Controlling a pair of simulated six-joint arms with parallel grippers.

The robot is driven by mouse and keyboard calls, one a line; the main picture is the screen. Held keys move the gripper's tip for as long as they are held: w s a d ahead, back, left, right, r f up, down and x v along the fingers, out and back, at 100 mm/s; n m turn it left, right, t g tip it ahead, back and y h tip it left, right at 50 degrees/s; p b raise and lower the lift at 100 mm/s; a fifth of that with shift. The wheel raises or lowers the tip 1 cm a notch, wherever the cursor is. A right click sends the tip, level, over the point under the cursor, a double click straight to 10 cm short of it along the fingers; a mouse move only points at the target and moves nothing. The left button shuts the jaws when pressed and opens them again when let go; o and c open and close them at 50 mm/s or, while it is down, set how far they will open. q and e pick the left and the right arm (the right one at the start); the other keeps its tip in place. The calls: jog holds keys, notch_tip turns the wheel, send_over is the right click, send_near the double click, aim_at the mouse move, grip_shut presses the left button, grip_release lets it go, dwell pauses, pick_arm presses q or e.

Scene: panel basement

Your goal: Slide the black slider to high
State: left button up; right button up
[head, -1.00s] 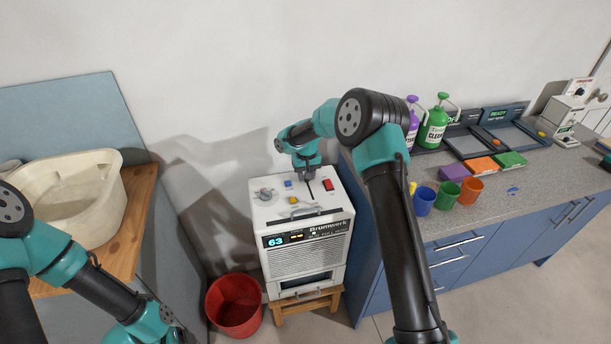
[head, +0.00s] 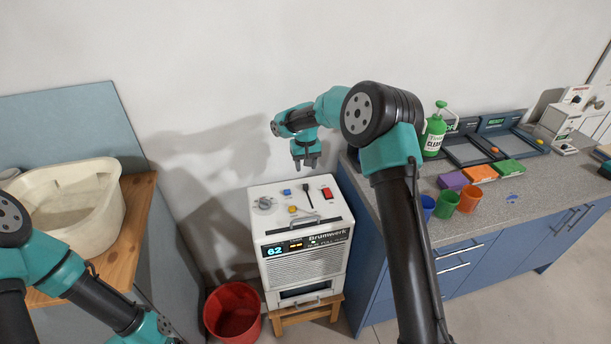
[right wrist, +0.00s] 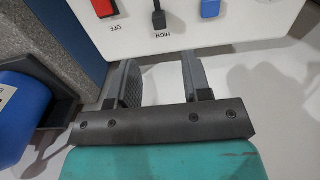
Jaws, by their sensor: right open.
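The white Brumwerk machine (head: 305,260) stands low in the middle of the head view. On its top panel is the black slider (head: 306,188), between a blue button and a red switch. In the right wrist view the slider's knob (right wrist: 158,19) sits at the slot end beside the word HIGH. My right gripper (head: 304,164) hangs above the back of the panel, apart from the slider. In the right wrist view its fingers (right wrist: 160,80) are spread with nothing between them. My left arm shows at lower left; its gripper is out of view.
The panel also carries a grey dial (head: 264,203), a blue button (head: 287,192), a yellow button (head: 292,209) and a red switch (head: 327,193). A red bucket (head: 233,312) stands at left. The counter (head: 480,215) with cups and bottles is at right.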

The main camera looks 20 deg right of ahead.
notch_tip(320, 180, up, 8)
jog(key=shift+r, duration=0.25)
dwell(0.5)
jog(key=s+a+f+n+g+y, duration=0.1)
jog(key=s+a+f+n+y, duration=0.1)
jog(key=s+a+f, duration=0.4)
jog(key=s+a+f+n+g+y, duration=0.1)
jog(key=s+f+y, duration=0.15)
jog(key=s, duration=0.55)
jog(key=s+a+f+n+g+y, duration=0.1)
jog(key=s+a+f+n, duration=0.1)
jog(key=s+a+f, duration=0.35)
jog(key=s+d+f+m+t+h, duration=0.1)
jog(key=s+d+f+m+t, duration=0.1)
jog(key=s+f, duration=0.7)
jog(key=s+d+f+m+t, duration=0.1)
jog(key=s+d+f+m, duration=0.2)
jog(key=s+f, duration=0.6)
jog(key=shift+d+f+m+t+h, duration=0.3)
jog(key=shift+d+f+t+h, duration=0.05)
jog(key=shift+d+f+t, duration=0.1)
